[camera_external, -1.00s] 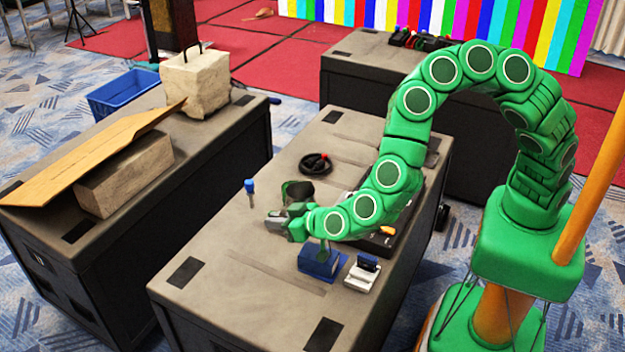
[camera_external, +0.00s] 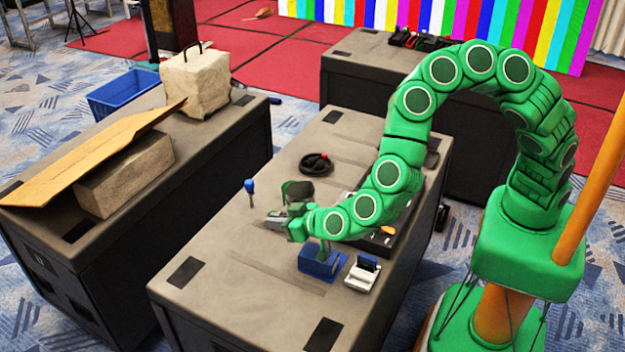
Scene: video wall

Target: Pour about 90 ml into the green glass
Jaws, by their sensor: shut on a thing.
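My gripper (camera_external: 280,222) is over the middle of the near grey-topped case, its fingers pointing left. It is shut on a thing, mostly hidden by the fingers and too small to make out. A dark green, see-through vessel (camera_external: 298,190), perhaps the green glass, shows right behind the gripper. Its lower part is hidden by my gripper and wrist. I cannot tell whether it touches the gripper or stands on the case, nor how much liquid it holds. No stream of liquid is visible.
On the same case top (camera_external: 215,245) are a blue-handled tool (camera_external: 250,189), a black ring-shaped item (camera_external: 316,163), a blue box (camera_external: 320,262), a white-and-blue item (camera_external: 362,273) and a dark tray (camera_external: 392,238) under my arm. The case's front left is clear.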

